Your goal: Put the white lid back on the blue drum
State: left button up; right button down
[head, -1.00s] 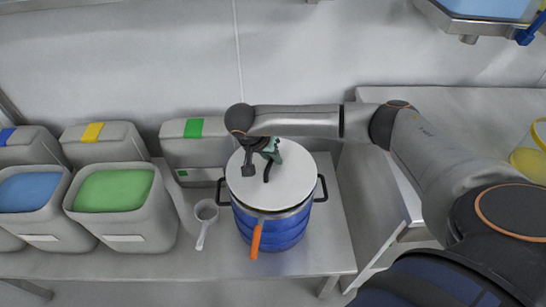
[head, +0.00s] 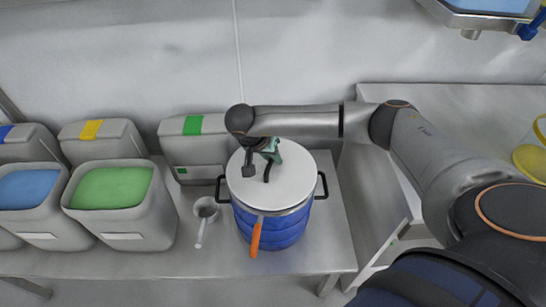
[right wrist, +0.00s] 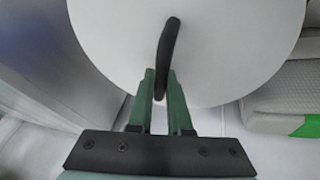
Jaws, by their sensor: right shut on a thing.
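The blue drum (head: 272,228) stands on the steel bench. It has black side handles and an orange handle or lever (head: 256,238) at its front. The round white lid (head: 290,186) lies over the drum's top; whether it is fully seated I cannot tell. My right gripper (head: 268,158) is above the lid, shut on its black handle (head: 267,173). In the right wrist view the green fingers (right wrist: 162,88) close around the near end of the curved black handle, with the white lid (right wrist: 225,45) filling the upper part. My left gripper is out of view.
A scoop (head: 204,215) lies on the bench just left of the drum. Grey bins stand further left, one with green contents (head: 112,188) and one with blue (head: 30,188). A grey container with a green label (head: 194,145) stands behind. A yellow container (head: 532,160) is far right.

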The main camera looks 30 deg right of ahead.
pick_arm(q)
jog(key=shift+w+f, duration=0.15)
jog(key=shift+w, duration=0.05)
pick_arm(e)
jog(key=shift+f, duration=0.35)
jog(key=c, duration=0.8)
grip_release()
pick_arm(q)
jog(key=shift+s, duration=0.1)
pick_arm(e)
jog(key=shift+o, duration=0.2)
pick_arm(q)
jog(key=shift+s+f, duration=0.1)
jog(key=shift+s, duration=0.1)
pick_arm(e)
jog(key=v, duration=0.3)
jog(key=shift+w+a+r, duration=0.1)
jog(key=shift+a+r, duration=0.05)
jog(key=shift+r, duration=0.25)
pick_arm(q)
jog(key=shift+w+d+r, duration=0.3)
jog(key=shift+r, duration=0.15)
pick_arm(e)
jog(key=v, duration=0.8)
jog(key=shift+a+r, duration=0.2)
jog(key=shift+r, duration=0.15)
